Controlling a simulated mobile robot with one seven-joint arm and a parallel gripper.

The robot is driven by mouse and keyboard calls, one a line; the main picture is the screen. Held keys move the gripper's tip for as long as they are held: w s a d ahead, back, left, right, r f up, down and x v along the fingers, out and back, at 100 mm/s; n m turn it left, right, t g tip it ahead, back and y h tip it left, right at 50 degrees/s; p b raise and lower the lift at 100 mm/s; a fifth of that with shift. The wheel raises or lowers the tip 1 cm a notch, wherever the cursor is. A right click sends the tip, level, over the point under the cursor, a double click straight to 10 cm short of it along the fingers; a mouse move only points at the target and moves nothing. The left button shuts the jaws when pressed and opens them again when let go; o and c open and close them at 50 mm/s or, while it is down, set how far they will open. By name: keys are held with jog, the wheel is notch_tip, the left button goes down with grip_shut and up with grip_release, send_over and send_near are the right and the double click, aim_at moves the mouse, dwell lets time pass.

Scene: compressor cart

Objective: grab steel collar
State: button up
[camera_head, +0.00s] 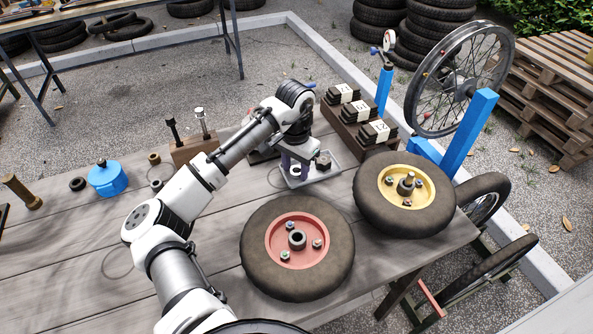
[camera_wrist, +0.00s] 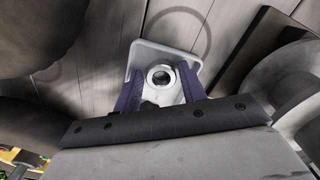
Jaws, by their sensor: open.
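The steel collar (camera_wrist: 160,76) is a short silver ring with a dark bore. In the wrist view it sits in the pale tray (camera_wrist: 188,56), between the two purple fingers of my gripper (camera_wrist: 161,92). The fingers are open, one on each side of the collar; I cannot tell whether they touch it. In the head view my gripper (camera_head: 294,168) points down into the tray (camera_head: 318,177) on the wooden table. There the collar is mostly hidden by the fingers. A small dark grey-green part (camera_head: 323,161) is at the tray's right side.
A red-hubbed wheel (camera_head: 297,248) lies just in front of the tray, and a yellow-hubbed wheel (camera_head: 405,194) lies to its right. A wooden holder with dark numbered blocks (camera_head: 360,118) stands behind. A blue pot (camera_head: 107,178) and brass pieces are at the left.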

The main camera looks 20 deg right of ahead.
jog(key=c, duration=0.8)
jog(key=shift+o, duration=0.2)
jog(key=shift+r, duration=0.1)
